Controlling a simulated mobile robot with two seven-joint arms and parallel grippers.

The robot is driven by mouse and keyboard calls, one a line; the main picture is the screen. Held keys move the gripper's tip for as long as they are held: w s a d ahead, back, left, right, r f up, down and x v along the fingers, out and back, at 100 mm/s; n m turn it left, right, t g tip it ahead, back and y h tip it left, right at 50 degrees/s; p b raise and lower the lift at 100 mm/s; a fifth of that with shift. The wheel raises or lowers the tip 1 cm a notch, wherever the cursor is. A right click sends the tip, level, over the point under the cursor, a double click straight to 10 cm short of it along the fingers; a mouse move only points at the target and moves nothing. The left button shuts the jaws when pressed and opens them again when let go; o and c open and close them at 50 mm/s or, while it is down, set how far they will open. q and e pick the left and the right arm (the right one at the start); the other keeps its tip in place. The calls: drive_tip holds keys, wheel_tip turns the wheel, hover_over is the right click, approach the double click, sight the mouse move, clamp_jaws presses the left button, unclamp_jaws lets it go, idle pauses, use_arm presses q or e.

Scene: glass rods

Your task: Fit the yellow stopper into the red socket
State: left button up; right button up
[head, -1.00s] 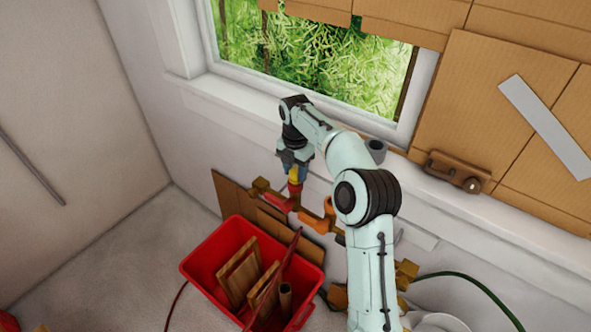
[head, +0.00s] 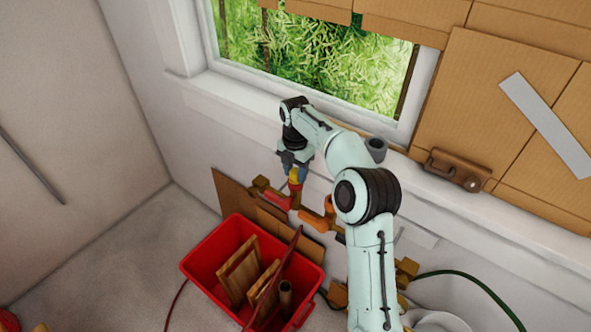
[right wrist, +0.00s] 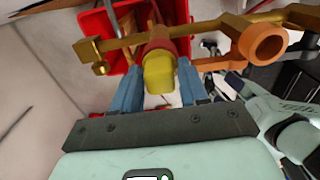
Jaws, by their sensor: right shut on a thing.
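My right gripper (head: 297,176) is at the brass pipe below the window, with its blue fingers pointing down. It is shut on the yellow stopper (head: 295,175), which also shows between the fingers in the right wrist view (right wrist: 158,75). The red socket (right wrist: 157,46) is on the brass pipe, directly beyond the stopper. In the head view the red socket (head: 295,188) is right below the yellow. The two look lined up and touching; I cannot tell how deep the stopper sits. My left gripper is not in view.
The brass pipe (right wrist: 205,33) carries an orange ring fitting (right wrist: 263,43) beside the socket. A red crate (head: 212,262) with wooden frames stands on the floor below. Cardboard (head: 232,197) leans on the wall. A green hose (head: 470,282) lies at right.

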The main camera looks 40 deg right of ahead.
sight(295, 170)
drive_tip(key=o, duration=0.8)
drive_tip(key=shift+w+r, duration=0.1)
drive_tip(key=shift+r, duration=5.35)
